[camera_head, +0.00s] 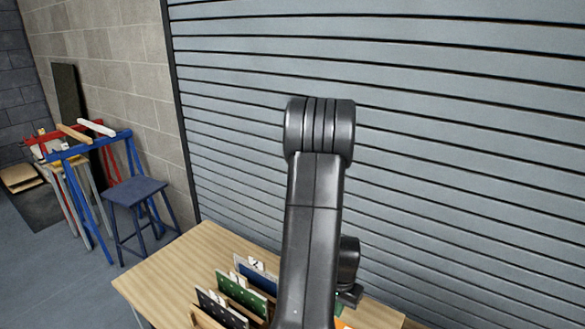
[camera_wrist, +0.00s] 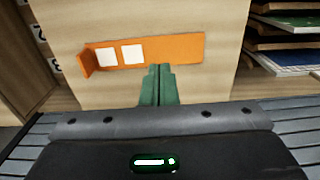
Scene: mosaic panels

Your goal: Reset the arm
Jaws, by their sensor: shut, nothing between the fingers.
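My gripper (camera_wrist: 158,85) shows in the wrist view as two green fingers pressed together, shut with nothing between them. Its tips appear just below an orange piece (camera_wrist: 180,50) with two white squares and a bent left end; I cannot tell whether they touch. In the head view my dark arm rises in the middle and hides part of the table (camera_head: 205,250). The fingers are mostly hidden there.
Mosaic panels (camera_head: 243,290) stand in a slotted rack on the table, left of my arm. A blue stool (camera_head: 137,192) and trestles (camera_head: 85,150) stand at the left. A grey slatted shutter (camera_head: 450,130) closes off the back. Stacked panels (camera_wrist: 290,40) sit at the wrist view's right.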

